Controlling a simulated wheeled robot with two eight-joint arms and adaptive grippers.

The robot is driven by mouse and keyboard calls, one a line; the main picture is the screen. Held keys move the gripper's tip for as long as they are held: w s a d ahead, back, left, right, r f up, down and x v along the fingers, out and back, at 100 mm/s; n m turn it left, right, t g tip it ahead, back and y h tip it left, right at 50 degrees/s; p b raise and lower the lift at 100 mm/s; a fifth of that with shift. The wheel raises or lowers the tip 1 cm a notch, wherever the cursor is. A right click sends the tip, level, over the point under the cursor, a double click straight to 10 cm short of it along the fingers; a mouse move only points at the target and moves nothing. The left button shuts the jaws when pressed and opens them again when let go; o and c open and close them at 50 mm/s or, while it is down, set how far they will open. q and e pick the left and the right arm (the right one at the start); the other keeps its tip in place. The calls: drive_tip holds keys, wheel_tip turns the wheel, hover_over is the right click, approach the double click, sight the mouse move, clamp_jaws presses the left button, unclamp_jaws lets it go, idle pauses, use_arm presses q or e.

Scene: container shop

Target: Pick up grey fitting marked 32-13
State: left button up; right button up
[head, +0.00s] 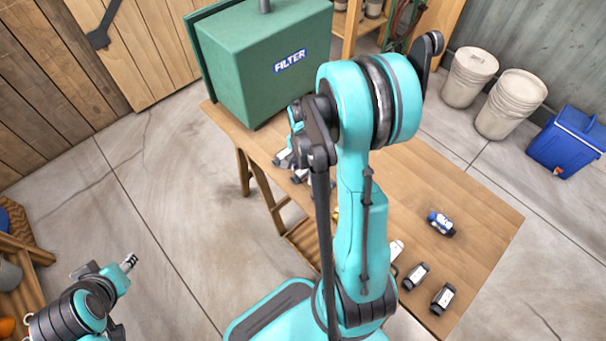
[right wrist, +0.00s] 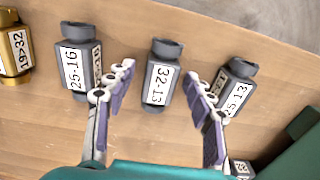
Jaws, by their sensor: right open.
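The grey fitting marked 32-13 (right wrist: 159,80) lies on the wooden table in the right wrist view, its label facing up. My right gripper (right wrist: 160,84) is open, with one finger on each side of this fitting in the picture. I see no contact, and the height above it is hard to judge. In the head view my right gripper (head: 291,158) is at the table's left edge, partly hidden by my arm; I cannot tell which fitting there is 32-13. My left gripper (head: 129,263) is at the lower left, away from the table, its opening unclear.
Grey fittings 25-16 (right wrist: 80,64) and 25-13 (right wrist: 236,92) lie close on either side, near the fingers. A brass fitting (right wrist: 15,50) is farther left. The green FILTER box (head: 240,75) stands at the table's back. More fittings (head: 415,277) lie at the front right.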

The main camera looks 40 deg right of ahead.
clamp_jaws()
drive_tip(key=shift+r, duration=0.1)
drive_tip(key=shift+r, duration=0.1)
